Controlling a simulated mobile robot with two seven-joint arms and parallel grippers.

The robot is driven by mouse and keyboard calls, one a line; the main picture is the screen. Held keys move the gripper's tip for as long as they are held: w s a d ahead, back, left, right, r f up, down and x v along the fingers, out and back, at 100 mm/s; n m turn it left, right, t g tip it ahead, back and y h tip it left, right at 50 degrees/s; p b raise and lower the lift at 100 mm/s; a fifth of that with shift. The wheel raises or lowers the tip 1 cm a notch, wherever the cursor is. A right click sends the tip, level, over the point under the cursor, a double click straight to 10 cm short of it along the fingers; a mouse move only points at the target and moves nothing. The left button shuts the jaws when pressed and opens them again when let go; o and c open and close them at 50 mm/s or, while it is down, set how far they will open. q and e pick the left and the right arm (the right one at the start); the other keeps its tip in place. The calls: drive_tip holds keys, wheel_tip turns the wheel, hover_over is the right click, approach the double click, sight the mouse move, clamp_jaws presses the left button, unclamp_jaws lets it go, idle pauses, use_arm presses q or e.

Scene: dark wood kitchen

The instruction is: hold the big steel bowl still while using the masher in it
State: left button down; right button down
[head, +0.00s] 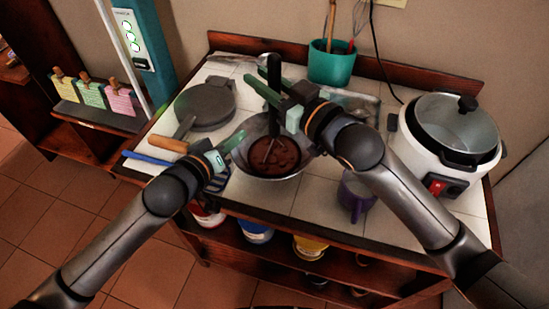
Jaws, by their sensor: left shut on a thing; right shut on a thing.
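The big steel bowl (296,168) stands on the white tiled counter and holds a dark reddish-brown mass. The masher (274,68) is upright, with its black handle above the bowl and its lower end in the mass. My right gripper (273,95) is shut on the masher's handle, above the bowl. My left gripper (231,147) is at the bowl's left side and is shut on its rim. The fingers hide part of that rim, and my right arm hides part of the bowl's right side.
A round grey pan or plate (206,104) and a wooden-handled utensil (168,144) lie left of the bowl. A purple mug (356,194) stands to the right, near the front. A white rice cooker (423,160) fills the right end. A teal utensil pot (331,66) stands behind.

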use_arm(q)
drive_tip(key=shift+f, duration=0.1)
use_arm(e)
drive_tip(key=shift+f, duration=0.35)
drive_tip(key=shift+r, duration=0.1)
drive_tip(key=shift+r, duration=1.6)
wheel_tip(320, 180, up, 9)
drive_tip(key=shift+f, duration=0.1)
wheel_tip(320, 180, up, 4)
idle(0.7)
idle(0.5)
